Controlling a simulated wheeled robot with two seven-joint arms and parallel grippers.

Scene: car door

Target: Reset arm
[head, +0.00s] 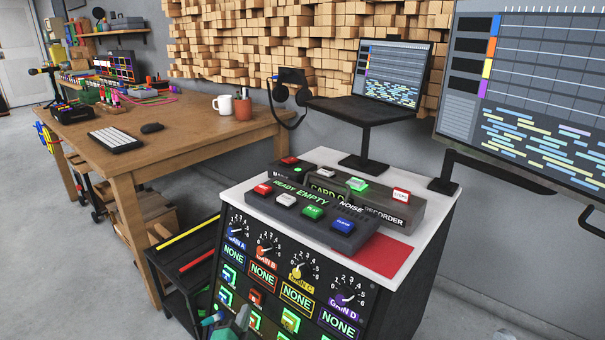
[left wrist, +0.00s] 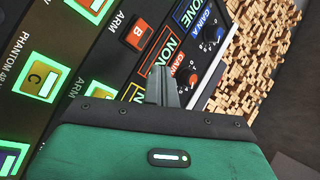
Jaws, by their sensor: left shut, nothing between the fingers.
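My left gripper (head: 242,318) is at the bottom edge of the head view, in front of the lower part of the black control panel (head: 212,258). In the left wrist view its narrow grey fingers (left wrist: 162,84) are shut together with nothing between them. They point at the panel, near the ARM label and the red B button (left wrist: 137,36); I cannot tell whether they touch the panel. A yellow C button (left wrist: 42,84) with a lit green surround is to the left. My right gripper cannot be made out.
The console's white top (head: 330,158) carries a button box (head: 297,219), a recorder box (head: 398,213) and a red sheet (head: 383,255). Monitors stand behind, one large at the right (head: 530,130). A wooden desk (head: 185,125) is at the left. A low black shelf (head: 185,255) stands beside the console.

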